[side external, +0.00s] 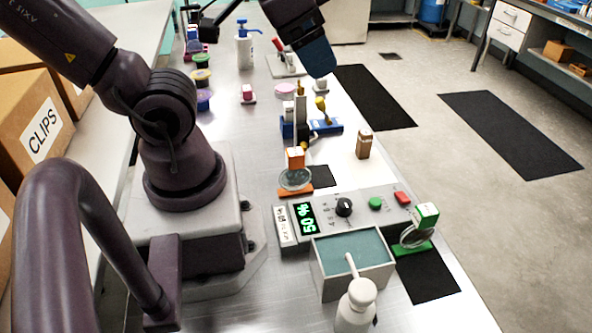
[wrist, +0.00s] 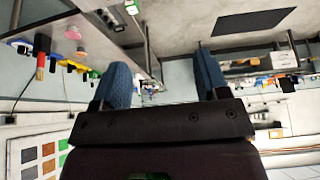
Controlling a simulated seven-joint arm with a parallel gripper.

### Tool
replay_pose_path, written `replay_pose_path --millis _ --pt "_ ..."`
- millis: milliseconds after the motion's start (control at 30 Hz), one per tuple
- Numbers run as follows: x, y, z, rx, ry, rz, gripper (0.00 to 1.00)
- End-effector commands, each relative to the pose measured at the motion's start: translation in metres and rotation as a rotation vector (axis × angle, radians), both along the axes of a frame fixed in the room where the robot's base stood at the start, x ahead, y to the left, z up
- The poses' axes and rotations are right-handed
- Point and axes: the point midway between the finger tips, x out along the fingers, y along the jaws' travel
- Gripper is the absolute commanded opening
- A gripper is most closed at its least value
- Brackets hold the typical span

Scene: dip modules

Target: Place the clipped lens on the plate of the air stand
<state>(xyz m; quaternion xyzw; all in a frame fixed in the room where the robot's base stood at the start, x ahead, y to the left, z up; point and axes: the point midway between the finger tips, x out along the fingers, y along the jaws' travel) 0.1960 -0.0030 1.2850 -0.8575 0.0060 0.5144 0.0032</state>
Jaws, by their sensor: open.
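An orange clip (side external: 295,157) stands over a clear round lens or dish (side external: 295,179) on an orange base (side external: 296,193), left of the middle of the bench. A green clip (side external: 427,213) with a clear round lens (side external: 416,235) is at a green base (side external: 413,249), at the bench's right edge. I cannot tell for sure which stand is the air stand, nor whether each lens touches its base. My gripper (side external: 322,62) is well above the far part of the bench, away from both. In the wrist view its blue fingers (wrist: 163,82) are wide apart with nothing between them.
A control box (side external: 325,228) with a lit display and a teal-filled tray (side external: 352,252) lie nearer the camera. A white pump bottle (side external: 356,305) overlaps the tray's front. A blue stand (side external: 296,129) and a brown block (side external: 364,145) stand beyond. Cartons (side external: 38,128) are at left.

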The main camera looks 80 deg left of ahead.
Motion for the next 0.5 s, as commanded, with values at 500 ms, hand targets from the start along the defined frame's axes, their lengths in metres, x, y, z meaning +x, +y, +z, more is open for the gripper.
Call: replay_pose_path --millis 500 --pt "-0.008 -0.031 -0.134 0.297 0.708 -0.391 0.68"
